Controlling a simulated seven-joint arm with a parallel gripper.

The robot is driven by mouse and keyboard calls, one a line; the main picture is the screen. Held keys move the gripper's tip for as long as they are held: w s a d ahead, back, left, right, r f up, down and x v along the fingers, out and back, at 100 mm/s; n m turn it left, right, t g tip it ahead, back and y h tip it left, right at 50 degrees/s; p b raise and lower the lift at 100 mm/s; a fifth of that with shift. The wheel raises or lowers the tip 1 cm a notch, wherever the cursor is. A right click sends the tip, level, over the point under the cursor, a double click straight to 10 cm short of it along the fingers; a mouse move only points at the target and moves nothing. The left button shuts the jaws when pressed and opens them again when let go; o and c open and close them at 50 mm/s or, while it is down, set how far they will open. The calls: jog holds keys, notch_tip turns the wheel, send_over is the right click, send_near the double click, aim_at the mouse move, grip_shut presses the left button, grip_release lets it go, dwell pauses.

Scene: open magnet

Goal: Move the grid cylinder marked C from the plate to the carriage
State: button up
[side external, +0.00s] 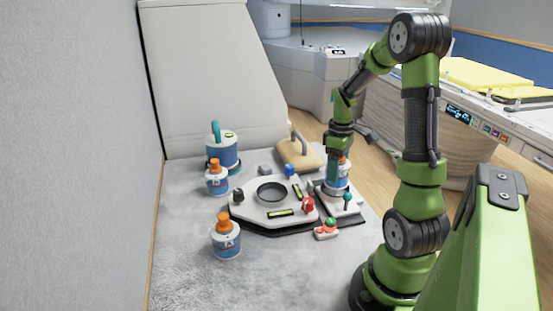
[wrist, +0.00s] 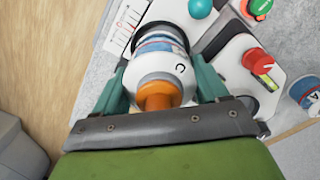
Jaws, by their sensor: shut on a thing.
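The grid cylinder marked C (wrist: 160,68), white and blue with an orange cap, is between the jaws of my gripper (wrist: 160,92) in the wrist view. In the side view my gripper (side external: 338,172) points down and is shut on this cylinder (side external: 343,177), upright over the carriage (side external: 351,209). A dark ring shows around the cylinder's lower end in the wrist view; I cannot tell whether the cylinder rests on the carriage. The carriage has a teal knob (side external: 347,197). The white plate (side external: 250,212) is left of it, its round dark recess (side external: 272,191) empty.
Two other orange-capped cylinders (side external: 216,180) (side external: 226,240) stand left of the plate. A larger blue-and-white container (side external: 222,152) with a teal handle stands behind. A red knob (side external: 307,205) and a small green-topped red part (side external: 327,229) are near the carriage. The front-left table is clear.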

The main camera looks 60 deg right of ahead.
jog(key=shift+f, duration=1.45)
jog(key=shift+f, duration=0.25)
jog(key=o, duration=1.3)
jog(key=shift+f, duration=0.1)
